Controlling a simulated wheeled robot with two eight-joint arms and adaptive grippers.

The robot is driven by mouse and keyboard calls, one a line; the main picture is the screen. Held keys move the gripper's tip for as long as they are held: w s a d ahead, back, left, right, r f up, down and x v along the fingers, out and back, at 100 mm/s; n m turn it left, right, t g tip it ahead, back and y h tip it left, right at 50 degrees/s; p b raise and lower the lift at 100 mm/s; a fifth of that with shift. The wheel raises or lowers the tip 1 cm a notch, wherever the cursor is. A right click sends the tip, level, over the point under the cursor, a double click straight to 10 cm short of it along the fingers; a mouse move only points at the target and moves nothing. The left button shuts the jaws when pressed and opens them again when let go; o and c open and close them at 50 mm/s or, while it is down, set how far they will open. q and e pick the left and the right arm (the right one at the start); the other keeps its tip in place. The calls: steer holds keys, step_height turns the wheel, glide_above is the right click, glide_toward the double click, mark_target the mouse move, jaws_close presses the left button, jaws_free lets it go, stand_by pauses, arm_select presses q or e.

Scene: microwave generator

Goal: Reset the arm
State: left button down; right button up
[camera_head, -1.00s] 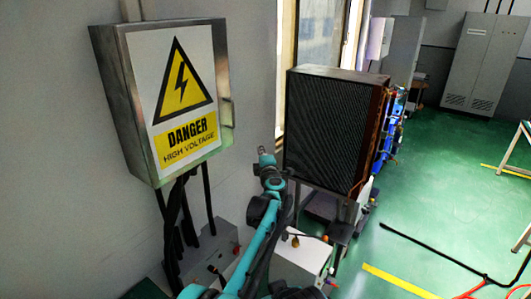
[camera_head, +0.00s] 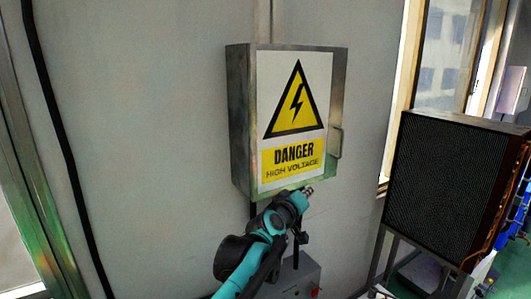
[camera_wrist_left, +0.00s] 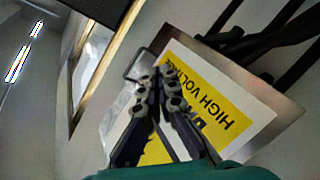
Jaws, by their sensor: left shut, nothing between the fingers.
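My left arm comes up from the bottom of the head view. Its gripper (camera_head: 307,190) is shut and empty, and shows in front of the lower right part of a metal high-voltage box (camera_head: 239,120) on the wall. In the left wrist view the two dark fingers (camera_wrist_left: 158,78) lie together in front of the box's yellow and white warning label (camera_wrist_left: 205,100). The box's door looks closed, with a handle (camera_head: 337,142) on its right side. I cannot tell how far the fingertips are from the box. My right gripper is not in view.
A dark finned unit (camera_head: 445,185) stands on a metal frame at the right, by a window (camera_head: 448,50). A grey box with a red knob (camera_head: 314,291) is low behind my arm. A black cable (camera_head: 58,135) runs down the wall at the left, which is otherwise bare.

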arm_select(q)
steer(key=s+a+f+m+g+y+b, duration=0.1)
steer(key=s+a+f+g+y+b, duration=0.2)
steer(key=s+a+f, duration=1.2)
steer(key=s+a+f+m+g+y+b, duration=0.2)
steer(key=s+a+f+g+y+b, duration=0.2)
steer(key=s+a+f, duration=1.1)
steer(key=s+f+y, duration=0.1)
steer(key=s+f, duration=0.3)
steer(key=s, duration=0.1)
steer(key=shift+m, duration=0.3)
